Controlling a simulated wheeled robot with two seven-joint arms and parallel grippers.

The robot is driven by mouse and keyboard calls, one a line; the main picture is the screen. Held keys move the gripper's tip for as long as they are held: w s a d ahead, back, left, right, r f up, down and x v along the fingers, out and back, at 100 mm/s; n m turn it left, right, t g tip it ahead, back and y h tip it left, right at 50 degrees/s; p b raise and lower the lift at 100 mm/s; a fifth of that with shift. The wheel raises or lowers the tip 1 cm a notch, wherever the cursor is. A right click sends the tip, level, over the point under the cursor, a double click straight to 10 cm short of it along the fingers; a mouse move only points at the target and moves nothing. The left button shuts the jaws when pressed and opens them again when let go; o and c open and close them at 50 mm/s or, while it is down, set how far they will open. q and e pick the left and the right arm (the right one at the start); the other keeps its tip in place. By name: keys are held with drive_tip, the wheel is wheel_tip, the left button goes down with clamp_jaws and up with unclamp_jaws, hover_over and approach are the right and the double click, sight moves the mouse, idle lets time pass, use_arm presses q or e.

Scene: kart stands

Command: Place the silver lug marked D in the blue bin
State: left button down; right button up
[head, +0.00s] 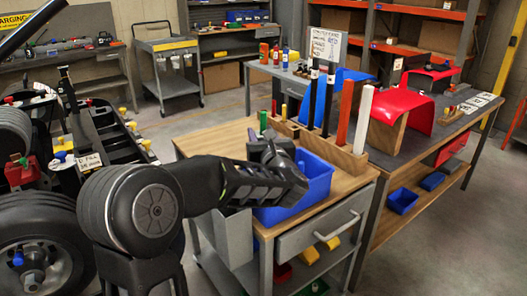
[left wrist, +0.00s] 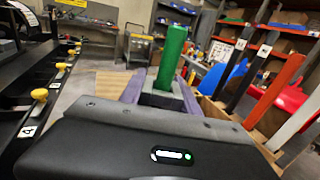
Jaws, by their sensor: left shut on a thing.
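My left gripper (head: 267,146) is above the left part of the blue bin (head: 318,188). It is shut on a green cylinder (head: 263,122). In the left wrist view the green cylinder (left wrist: 172,58) rises upright from between the grey jaws (left wrist: 162,96). I cannot make out a letter on it. I cannot pick out a silver lug marked D in either view. The blue bin stands on a wooden-topped cart, and my forearm hides part of its left side and its floor. My right gripper is not in view.
A kart with coloured knobs and a tyre (head: 45,250) is at the left. A bench with red curved panels (head: 400,110) is at the right.

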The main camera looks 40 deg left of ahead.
use_arm(q)
drive_tip(key=shift+f, duration=0.1)
drive_tip(key=shift+f, duration=1.85)
drive_tip(key=shift+f+b, duration=0.6)
drive_tip(key=shift+b, duration=0.6)
drive_tip(key=c, duration=0.9)
unclamp_jaws()
